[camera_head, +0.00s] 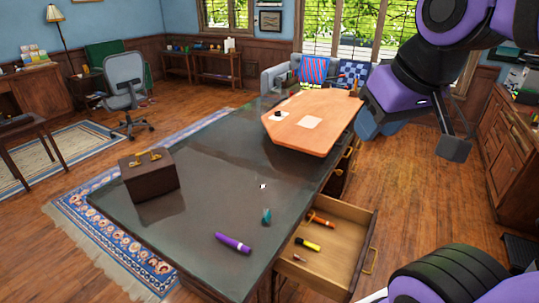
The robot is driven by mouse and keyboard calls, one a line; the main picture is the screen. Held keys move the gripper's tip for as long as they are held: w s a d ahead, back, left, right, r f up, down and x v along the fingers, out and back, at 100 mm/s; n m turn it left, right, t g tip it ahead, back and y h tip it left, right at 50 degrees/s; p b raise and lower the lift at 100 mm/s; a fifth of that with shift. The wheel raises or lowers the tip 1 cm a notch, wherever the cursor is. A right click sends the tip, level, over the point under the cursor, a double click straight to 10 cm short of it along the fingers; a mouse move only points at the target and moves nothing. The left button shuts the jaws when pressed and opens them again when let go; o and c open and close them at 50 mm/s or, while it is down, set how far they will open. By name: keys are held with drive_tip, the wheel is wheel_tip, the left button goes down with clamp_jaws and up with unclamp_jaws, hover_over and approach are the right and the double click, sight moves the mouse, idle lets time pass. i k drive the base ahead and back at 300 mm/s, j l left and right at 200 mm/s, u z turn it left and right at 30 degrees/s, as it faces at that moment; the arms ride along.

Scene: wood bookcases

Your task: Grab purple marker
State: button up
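The purple marker (233,243) lies flat on the near part of the dark glossy desk top (215,190), left of an open drawer. My gripper (420,133) hangs at the upper right, in the air beyond the desk's right side and well apart from the marker. Its dark fingers look spread apart, with nothing seen between them.
The open drawer (330,225) holds an orange marker (321,219), a yellow marker (307,244) and a small item. A teal object (266,216) stands near the purple marker. A dark box (150,180) and a wooden board (310,120) stand on the desk.

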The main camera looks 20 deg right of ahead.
sight(231, 241)
drive_tip(key=l+z, duration=0.2)
drive_tip(key=l, duration=1.3)
